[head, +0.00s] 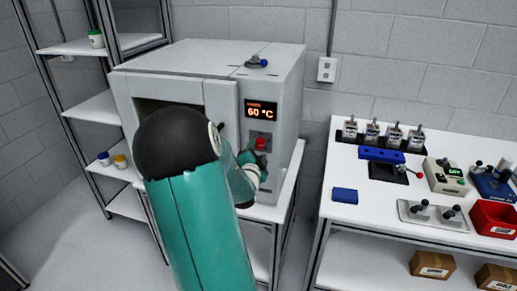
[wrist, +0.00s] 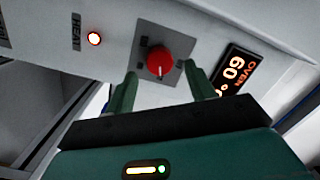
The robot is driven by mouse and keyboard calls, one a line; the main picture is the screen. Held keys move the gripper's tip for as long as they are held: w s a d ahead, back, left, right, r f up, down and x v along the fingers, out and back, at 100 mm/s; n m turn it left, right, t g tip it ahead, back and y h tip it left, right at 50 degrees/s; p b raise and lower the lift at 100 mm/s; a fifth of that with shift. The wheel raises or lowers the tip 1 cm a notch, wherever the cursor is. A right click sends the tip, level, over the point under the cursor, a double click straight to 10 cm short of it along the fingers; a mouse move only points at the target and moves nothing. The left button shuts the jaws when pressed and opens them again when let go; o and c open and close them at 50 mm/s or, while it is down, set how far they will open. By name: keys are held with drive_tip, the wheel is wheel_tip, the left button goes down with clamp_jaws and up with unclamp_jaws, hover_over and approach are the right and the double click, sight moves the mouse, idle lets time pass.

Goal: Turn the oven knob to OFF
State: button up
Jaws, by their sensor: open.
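The oven (head: 290,95) is a pale box on a stand, with a display (head: 261,111) reading 60 °C. Its red knob (wrist: 158,61) sits on a grey square plate in the wrist view, with a light pointer line on its face. The knob also shows in the head view (head: 261,144), just above my gripper. My gripper (wrist: 160,82) is open, with one green finger on each side below the knob, and nothing is between the fingertips. I cannot tell whether a finger touches the knob plate. My arm hides part of the oven front in the head view.
A white bench (head: 375,205) at the right holds bottles, a blue block (head: 345,195) and a red bin (head: 493,218). A shelf rack (head: 95,107) stands at the left.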

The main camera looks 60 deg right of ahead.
sight(259, 144)
drive_tip(key=shift+x, duration=1.25)
drive_tip(key=c, duration=1)
drive_tip(key=shift+n, duration=0.4)
drive_tip(key=n, duration=0.6)
drive_tip(key=shift+w+r+y, duration=0.15)
drive_tip(key=shift+y, duration=0.15)
drive_tip(key=n+g, duration=0.1)
drive_tip(key=n, duration=0.5)
drive_tip(key=shift+w, duration=0.1)
drive_tip(key=shift+n, duration=0.3)
